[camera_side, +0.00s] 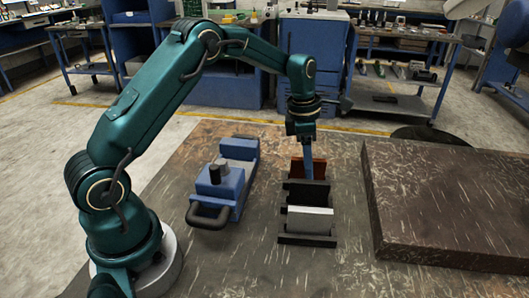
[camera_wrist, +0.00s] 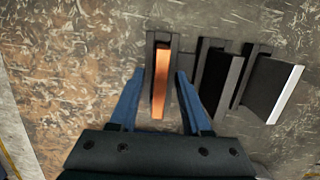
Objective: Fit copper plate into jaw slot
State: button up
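The copper plate (camera_wrist: 160,85) stands upright in a dark slotted holder (camera_wrist: 151,50); in the side view it shows as a brown-orange plate (camera_side: 319,169) at the rack's far end. My gripper (camera_wrist: 160,74) is open, with one blue finger on each side of the copper plate in the wrist view and a visible gap on both sides. In the side view my gripper (camera_side: 307,165) points down at the far end of the rack; its tips are partly hidden by the black plate. The blue vise (camera_side: 228,186) with the jaws lies left of the rack.
A black plate (camera_side: 306,193) and a silver plate (camera_side: 310,220) stand in holders nearer the side camera; both show at right in the wrist view. A large dark block (camera_side: 460,205) lies to the right. The tabletop (camera_side: 262,225) between vise and rack is clear.

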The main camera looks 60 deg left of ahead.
jog(key=s+r+m, duration=0.2)
jog(key=r+m, duration=0.1)
jog(key=r, duration=0.5)
jog(key=s+r+m, duration=0.2)
jog(key=s+r, duration=0.1)
jog(key=r, duration=0.4)
jog(key=s+d+f+m+t, duration=0.1)
jog(key=s+d+m+t, duration=0.1)
jog(key=s+m, duration=0.7)
jog(key=s+d+f+m+t+y, duration=0.1)
jog(key=s+d+f+m+t, duration=0.1)
jog(key=s+m, duration=0.6)
jog(key=m, duration=0.6)
jog(key=shift+s+d, duration=0.35)
jog(key=shift+s, duration=0.05)
jog(key=shift+f, duration=0.1)
jog(key=shift+o, duration=0.4)
